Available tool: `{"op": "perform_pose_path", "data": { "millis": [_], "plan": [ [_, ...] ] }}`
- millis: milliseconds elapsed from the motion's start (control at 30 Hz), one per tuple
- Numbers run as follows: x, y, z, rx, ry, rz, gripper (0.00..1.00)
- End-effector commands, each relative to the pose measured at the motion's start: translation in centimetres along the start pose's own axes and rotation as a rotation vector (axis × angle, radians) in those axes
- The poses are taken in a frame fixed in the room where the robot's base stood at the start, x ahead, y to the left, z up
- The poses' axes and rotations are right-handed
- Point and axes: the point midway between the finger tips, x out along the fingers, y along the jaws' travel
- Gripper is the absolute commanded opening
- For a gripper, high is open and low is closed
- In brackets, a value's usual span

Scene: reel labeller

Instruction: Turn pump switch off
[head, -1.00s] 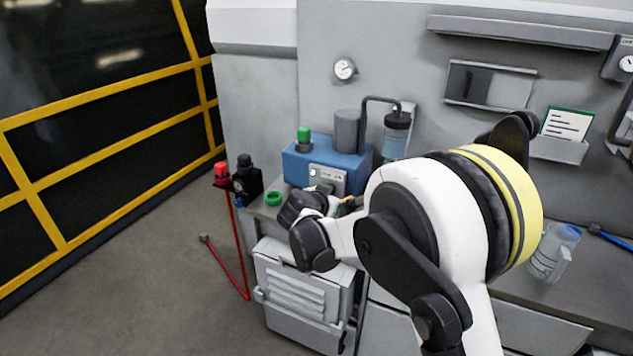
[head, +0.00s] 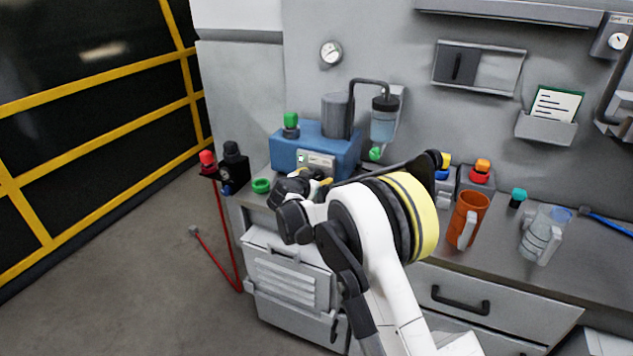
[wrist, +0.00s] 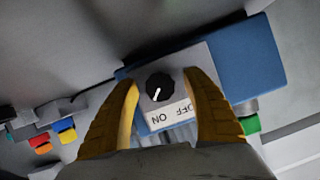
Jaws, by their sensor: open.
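The blue pump box (head: 345,150) stands on the counter's left part, with a light switch plate (head: 316,160) on its front. In the wrist view the black round pump switch (wrist: 160,87) sits on that plate, above a label (wrist: 170,114) reading ON and OFF upside down. Its white pointer line slants down and left, toward ON. My gripper (head: 322,181) is just in front of the plate. In the wrist view its yellow fingers (wrist: 159,79) are open, one on each side of the switch. I cannot tell whether they touch it.
A green ring (head: 261,186) lies left of the pump. Black valves with a red knob (head: 207,158) stand at the counter's left end. An orange mug (head: 467,218) and a clear jug (head: 543,234) stand to the right. A grey drawer unit (head: 285,275) is below.

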Motion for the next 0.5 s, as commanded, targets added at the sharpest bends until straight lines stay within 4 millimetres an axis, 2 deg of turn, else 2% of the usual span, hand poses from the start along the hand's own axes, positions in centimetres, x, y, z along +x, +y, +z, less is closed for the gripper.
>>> {"op": "perform_pose_path", "data": {
  "millis": [267,433,500],
  "plan": [
    [0.14,0.0,-0.04,0.0,0.0,0.0,0.57],
    [0.13,0.0,-0.03,0.0,0.0,0.0,0.06],
    [0.13,0.0,-0.03,0.0,0.0,0.0,0.03]
  ]
}}
